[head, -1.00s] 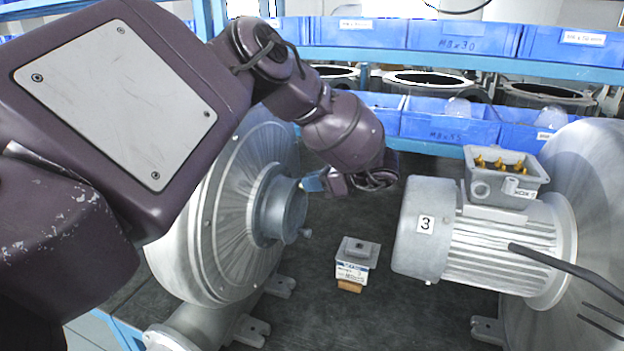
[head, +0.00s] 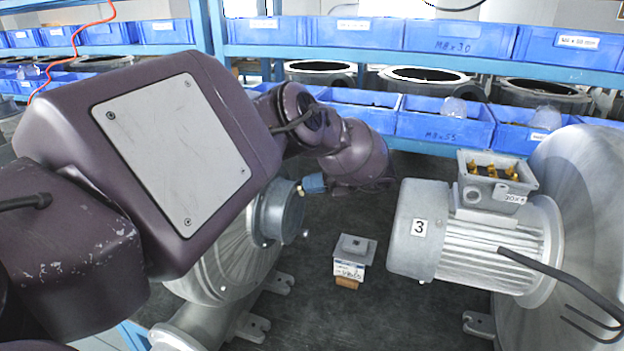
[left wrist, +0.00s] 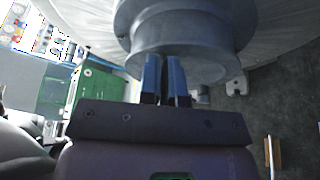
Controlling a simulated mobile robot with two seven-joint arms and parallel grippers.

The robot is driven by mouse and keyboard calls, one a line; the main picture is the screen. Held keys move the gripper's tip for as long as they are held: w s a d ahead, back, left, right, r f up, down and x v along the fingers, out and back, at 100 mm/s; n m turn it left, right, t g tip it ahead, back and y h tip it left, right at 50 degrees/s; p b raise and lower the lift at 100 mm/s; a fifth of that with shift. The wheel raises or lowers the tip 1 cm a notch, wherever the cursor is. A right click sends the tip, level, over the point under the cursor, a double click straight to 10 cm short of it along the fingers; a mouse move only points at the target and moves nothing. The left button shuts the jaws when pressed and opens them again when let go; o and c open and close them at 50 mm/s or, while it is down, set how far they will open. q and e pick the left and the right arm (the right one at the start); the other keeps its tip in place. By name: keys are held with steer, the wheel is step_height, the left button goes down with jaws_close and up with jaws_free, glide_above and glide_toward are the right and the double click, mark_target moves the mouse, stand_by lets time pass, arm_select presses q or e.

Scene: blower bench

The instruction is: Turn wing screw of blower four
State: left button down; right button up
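The blower on the left (head: 222,270) has a grey round inlet collar (head: 282,212); no number shows on it. A small pale brass-coloured piece (head: 299,190), probably the wing screw, sticks out at the collar's right side. My left gripper's blue fingers (head: 313,184) are right at this piece. In the left wrist view the two fingers (left wrist: 165,78) point at the collar (left wrist: 180,45) with a narrow gap between them. The screw is hidden there, so I cannot tell whether they grip it. My right gripper is not in view.
A motor marked 3 (head: 470,235) with an open terminal box (head: 497,178) and black cable stands to the right. A small labelled box (head: 353,255) sits on the dark bench between the blowers. Blue bins (head: 445,122) line the shelves behind.

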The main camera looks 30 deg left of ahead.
arm_select(q)
steer(key=shift+w+f+m+g+p, duration=0.15)
steer(key=shift+m+g+p, duration=0.35)
steer(key=shift+m, duration=0.4)
steer(key=c, duration=1.3)
jaws_free()
steer(key=shift+a, duration=0.1)
